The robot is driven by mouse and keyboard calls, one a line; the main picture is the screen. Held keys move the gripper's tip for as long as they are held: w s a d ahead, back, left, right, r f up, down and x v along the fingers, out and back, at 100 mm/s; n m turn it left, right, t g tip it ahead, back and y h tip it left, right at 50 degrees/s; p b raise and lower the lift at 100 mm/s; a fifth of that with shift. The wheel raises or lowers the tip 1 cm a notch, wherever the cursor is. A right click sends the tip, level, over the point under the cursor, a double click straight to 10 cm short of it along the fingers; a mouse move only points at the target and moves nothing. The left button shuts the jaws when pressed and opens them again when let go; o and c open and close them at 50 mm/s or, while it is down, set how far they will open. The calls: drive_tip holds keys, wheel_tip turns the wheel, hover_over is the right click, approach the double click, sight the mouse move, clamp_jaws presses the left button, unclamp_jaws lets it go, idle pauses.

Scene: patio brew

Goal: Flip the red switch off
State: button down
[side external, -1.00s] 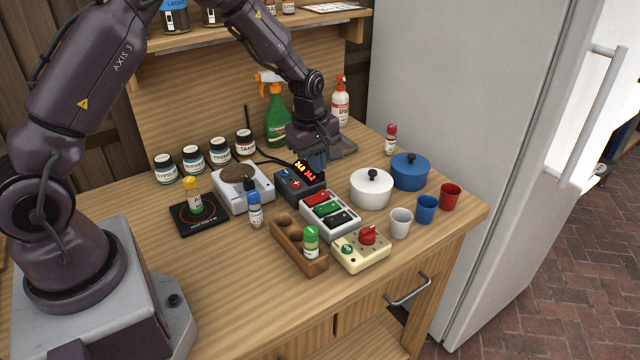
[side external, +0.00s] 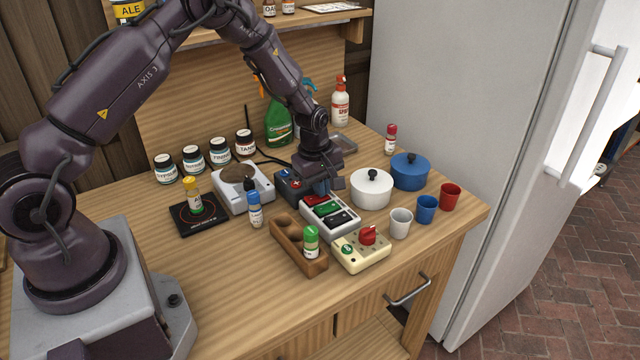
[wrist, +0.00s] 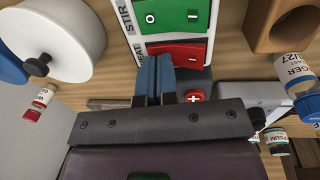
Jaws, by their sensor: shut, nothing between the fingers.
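The red switch (side external: 312,197) is the rocker at the back end of a white switch box (side external: 346,232), beside green and black rockers. In the wrist view the red switch (wrist: 186,48) lies next to the label HEAT, with an "I" mark on its right half. My gripper (side external: 320,190) points down over that end of the box. In the wrist view its blue fingers (wrist: 155,62) are together and empty, and they cover part of the red switch's left half. I cannot tell whether they touch it or which way it is tilted.
A dark control box (side external: 290,184) with a red plus button sits just behind the switch box. A white pot (side external: 371,190) stands close on the right. A wooden rack (side external: 287,240) and a cream box with a red knob (side external: 358,254) are near the front.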

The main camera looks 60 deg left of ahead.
sight(310, 200)
drive_tip(key=shift+s, duration=0.2)
drive_tip(key=shift+s+r, duration=0.2)
drive_tip(key=shift+s, duration=0.4)
drive_tip(key=shift+r, duration=0.1)
wheel_tip(310, 200, up, 14)
drive_tip(key=w, duration=0.1)
drive_tip(key=shift+w, duration=0.35)
drive_tip(key=s+d+r+m+t, duration=0.1)
drive_tip(key=s+d+r+m, duration=0.2)
drive_tip(key=s+r+m, duration=0.2)
drive_tip(key=s+d+r+m+t, duration=0.1)
drive_tip(key=s+d+r+m, duration=0.2)
drive_tip(key=s, duration=0.9)
drive_tip(key=s+d+r+m+t, duration=0.2)
drive_tip(key=s+d+r+m, duration=0.1)
drive_tip(key=s+r+m, duration=0.4)
drive_tip(key=s+m, duration=0.1)
drive_tip(key=m, duration=0.2)
drive_tip(key=shift+s+d+r, duration=0.35)
drive_tip(key=shift+s, duration=0.05)
